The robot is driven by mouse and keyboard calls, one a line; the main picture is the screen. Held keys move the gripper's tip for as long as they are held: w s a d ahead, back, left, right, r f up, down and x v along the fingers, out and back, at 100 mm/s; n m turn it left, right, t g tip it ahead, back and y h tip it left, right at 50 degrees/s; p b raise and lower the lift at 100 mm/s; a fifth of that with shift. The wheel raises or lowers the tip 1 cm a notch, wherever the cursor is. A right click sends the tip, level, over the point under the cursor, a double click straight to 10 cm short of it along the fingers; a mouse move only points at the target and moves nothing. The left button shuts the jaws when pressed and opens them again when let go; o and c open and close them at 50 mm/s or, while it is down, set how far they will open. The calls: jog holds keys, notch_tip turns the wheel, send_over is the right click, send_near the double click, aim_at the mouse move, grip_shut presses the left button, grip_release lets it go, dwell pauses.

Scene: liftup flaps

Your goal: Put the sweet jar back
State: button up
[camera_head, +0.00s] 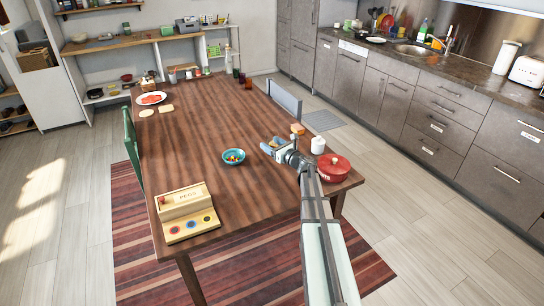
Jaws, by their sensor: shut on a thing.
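My gripper (270,147) is over the right half of the wooden table (205,125), with my arm reaching in from the lower right. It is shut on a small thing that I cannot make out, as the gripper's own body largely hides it. No jar is clearly recognisable as the sweet jar. A white lidded pot (318,146) stands right of my gripper. A round red lidded container (333,168) with small lettering stands beside it near the table's right edge. A blue bowl (233,158) with small colourful pieces stands left of my gripper.
A small orange-brown block (297,129) lies beyond my gripper. A plate with red food (151,98) is at the far left. The table's middle is clear.

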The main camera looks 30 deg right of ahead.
jog(key=shift+f, duration=2.55)
jog(key=o, duration=1.2)
jog(key=shift+f, duration=0.15)
jog(key=shift+r, duration=0.2)
jog(key=v, duration=1.2)
jog(key=shift+f, duration=0.1)
